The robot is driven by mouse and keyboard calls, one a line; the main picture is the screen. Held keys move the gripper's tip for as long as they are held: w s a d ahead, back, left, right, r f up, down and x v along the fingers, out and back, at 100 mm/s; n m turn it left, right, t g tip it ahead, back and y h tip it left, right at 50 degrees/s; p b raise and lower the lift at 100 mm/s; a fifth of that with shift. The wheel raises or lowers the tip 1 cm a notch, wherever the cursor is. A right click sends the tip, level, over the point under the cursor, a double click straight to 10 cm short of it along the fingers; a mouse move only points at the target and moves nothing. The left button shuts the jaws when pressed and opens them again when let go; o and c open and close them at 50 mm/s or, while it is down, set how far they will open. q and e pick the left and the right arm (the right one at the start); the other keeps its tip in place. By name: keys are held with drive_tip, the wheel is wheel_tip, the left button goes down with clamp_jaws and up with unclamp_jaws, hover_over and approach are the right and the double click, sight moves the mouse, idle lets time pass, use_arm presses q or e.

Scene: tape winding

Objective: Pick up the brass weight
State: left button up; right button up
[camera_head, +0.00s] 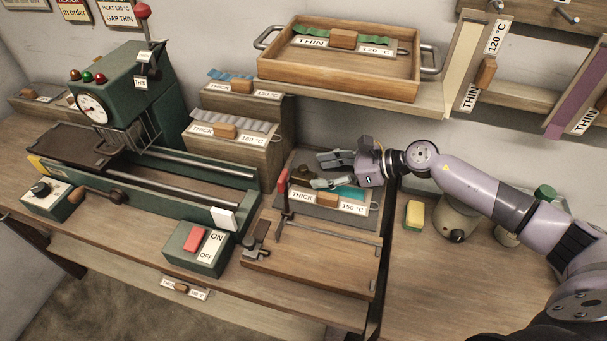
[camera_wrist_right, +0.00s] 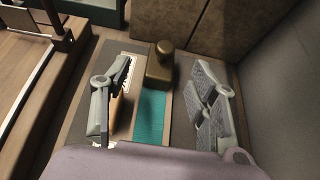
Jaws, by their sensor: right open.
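The brass weight (camera_wrist_right: 158,68) is a dark brownish-gold block with a round knob in the right wrist view. It stands at the far end of a teal strip (camera_wrist_right: 150,115), ahead of and between my right gripper's fingers (camera_wrist_right: 160,82), with a gap on both sides. In the head view the weight (camera_head: 303,173) is a small dark shape just left of the fingertips, partly hidden. My right gripper (camera_head: 322,172) is open and empty, low over the grey plate labelled THICK 150 °C. My left gripper is not in view.
A wooden-handled piece (camera_head: 327,199) lies close to the lower finger. A red-topped clamp post (camera_head: 283,190) stands left of the weight. Wooden step blocks (camera_head: 240,152) rise behind left, and a wooden tray (camera_head: 337,92) sits on a shelf above. A yellow sponge (camera_head: 415,214) lies right.

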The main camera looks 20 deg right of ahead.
sight(306, 172)
drive_tip(key=p+x, duration=0.1)
drive_tip(key=x, duration=0.3)
drive_tip(key=shift+w+a+f, duration=0.2)
drive_tip(key=shift+w, duration=0.15)
drive_tip(key=shift+c, duration=0.6)
clamp_jaws()
drive_tip(key=shift+r, duration=0.1)
